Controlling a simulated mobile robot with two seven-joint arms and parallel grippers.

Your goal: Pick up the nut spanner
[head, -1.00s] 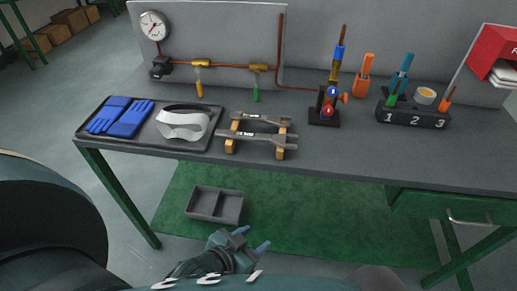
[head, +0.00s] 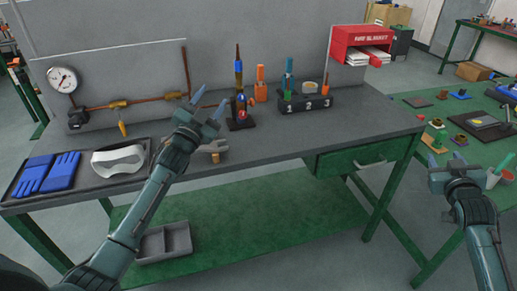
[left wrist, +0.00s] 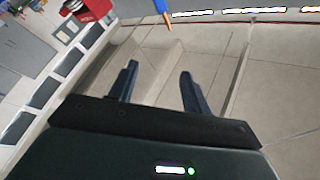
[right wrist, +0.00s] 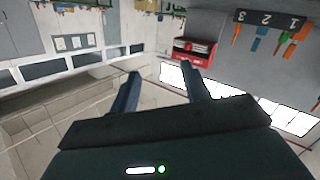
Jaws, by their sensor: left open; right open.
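Two grey metal spanners lay on a wooden rack in the earlier head view. Now a spanner's forked end (head: 213,146) shows on the bench beside my left wrist, with the rest hidden behind my left arm. I cannot tell which spanner is the nut spanner. My left gripper (head: 209,101) is open and empty, raised above the bench near the spanner rack, fingers pointing up and away. My right gripper (head: 470,163) is open and empty, held up to the right of the bench. No spanner shows in either wrist view.
The bench (head: 290,140) holds blue gloves (head: 48,172) and a white visor (head: 118,160) on a tray, a torch stand (head: 240,105) and a numbered holder (head: 306,102). A pressure gauge (head: 62,80) hangs at left. The bench's front right is clear.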

